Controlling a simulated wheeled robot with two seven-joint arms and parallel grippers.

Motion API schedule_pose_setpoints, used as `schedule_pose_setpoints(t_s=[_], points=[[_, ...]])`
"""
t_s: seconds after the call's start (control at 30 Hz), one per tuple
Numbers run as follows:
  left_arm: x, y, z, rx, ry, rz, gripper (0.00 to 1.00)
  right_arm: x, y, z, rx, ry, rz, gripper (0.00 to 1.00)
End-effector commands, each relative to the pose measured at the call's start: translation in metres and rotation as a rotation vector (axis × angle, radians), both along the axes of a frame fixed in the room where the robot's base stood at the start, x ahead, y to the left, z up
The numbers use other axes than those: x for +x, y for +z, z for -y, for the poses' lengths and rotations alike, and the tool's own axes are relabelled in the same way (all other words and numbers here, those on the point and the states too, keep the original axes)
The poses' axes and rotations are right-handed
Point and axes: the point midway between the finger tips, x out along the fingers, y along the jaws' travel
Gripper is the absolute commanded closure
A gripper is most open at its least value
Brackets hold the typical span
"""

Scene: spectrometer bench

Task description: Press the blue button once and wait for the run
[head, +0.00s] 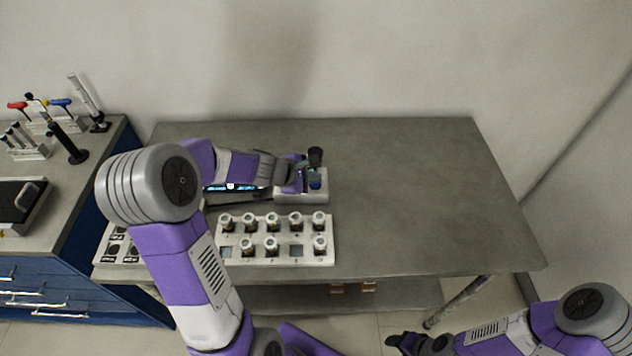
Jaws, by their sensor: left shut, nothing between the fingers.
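The spectrometer is partly hidden behind my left arm. Its pale housing (302,198) shows under the gripper, and a lit blue display strip (230,187) shows below the forearm. My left gripper (296,183) is shut and empty, low over the right part of the housing. A small blue-green patch shows just right of it. I cannot make out the blue button for certain, nor whether the fingers touch it. My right gripper (398,342) is low at the bottom, in front of the table and away from the instrument; its jaws are too small to read.
A white rack (328,256) with several capped vials stands in front of the spectrometer. Another pale tray (103,255) with dark round spots is left of it. The right half of the grey table (420,200) is clear. A side bench (75,200) at left holds pipettes and tubes.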

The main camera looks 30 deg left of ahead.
Motion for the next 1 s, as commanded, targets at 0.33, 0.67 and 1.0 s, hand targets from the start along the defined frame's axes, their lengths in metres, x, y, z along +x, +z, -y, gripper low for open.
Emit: schedule_pose_setpoints(t_s=[0.33,0.67,1.0], points=[[0.0,0.005,0.0,0.0,0.0,0.0,1.0,0.0,0.004,0.0,0.0,0.0,0.0,0.41],[0.0,0.03,0.0,0.0,0.001,0.001,1.0,0.0,0.027,0.0,0.0,0.0,0.0,0.41],[0.0,0.063,0.0,0.0,0.001,0.001,1.0,0.0,0.058,0.0,0.0,0.0,0.0,0.41]])
